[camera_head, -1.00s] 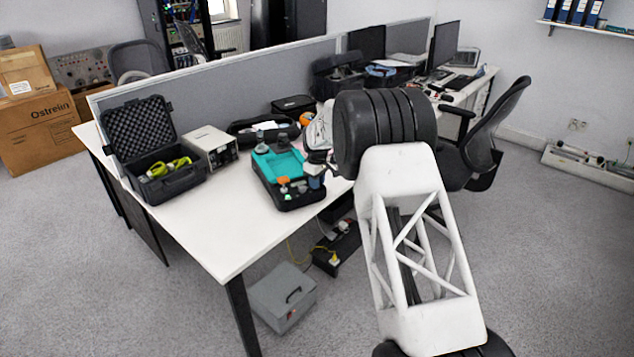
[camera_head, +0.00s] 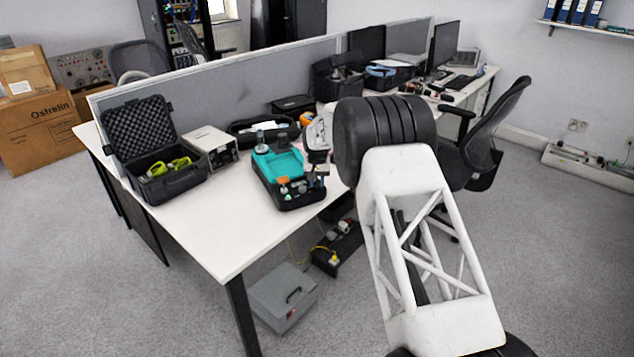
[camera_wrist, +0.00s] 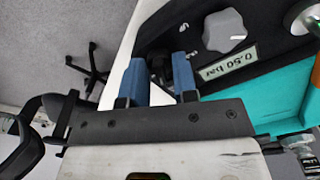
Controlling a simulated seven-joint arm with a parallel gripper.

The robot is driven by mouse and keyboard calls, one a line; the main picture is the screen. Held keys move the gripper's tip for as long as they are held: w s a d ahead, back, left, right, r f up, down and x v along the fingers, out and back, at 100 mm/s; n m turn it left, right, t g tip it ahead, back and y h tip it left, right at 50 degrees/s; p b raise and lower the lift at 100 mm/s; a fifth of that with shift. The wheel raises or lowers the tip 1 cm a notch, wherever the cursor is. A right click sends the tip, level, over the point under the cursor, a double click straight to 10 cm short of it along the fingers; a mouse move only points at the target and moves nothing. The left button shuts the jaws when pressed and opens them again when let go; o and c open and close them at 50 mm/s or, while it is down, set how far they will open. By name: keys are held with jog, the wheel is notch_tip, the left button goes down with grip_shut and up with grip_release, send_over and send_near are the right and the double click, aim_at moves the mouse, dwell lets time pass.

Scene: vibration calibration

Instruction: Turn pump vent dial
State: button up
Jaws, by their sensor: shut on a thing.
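The pump calibrator (camera_head: 279,171) is a teal and black unit near the front edge of the white desk in the head view. My gripper (camera_wrist: 157,72) has two blue fingers shut on a small dark dial (camera_wrist: 160,66) at the panel's edge. The fingers hide much of the dial, so its marking cannot be seen. In the head view my gripper (camera_head: 319,174) is at the unit's right front corner.
An open black case (camera_head: 165,182) with yellow-green items and a beige instrument (camera_head: 211,146) stand left of the unit. A black pouch (camera_head: 262,130) lies behind it. The desk's front left is clear. An office chair (camera_head: 482,147) stands at the right.

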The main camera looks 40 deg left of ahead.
aim_at(317, 182)
jog(key=shift+m, duration=1.7)
jog(key=o, duration=0.7)
jog(key=shift+c, duration=0.2)
jog(key=shift+r, duration=3.9)
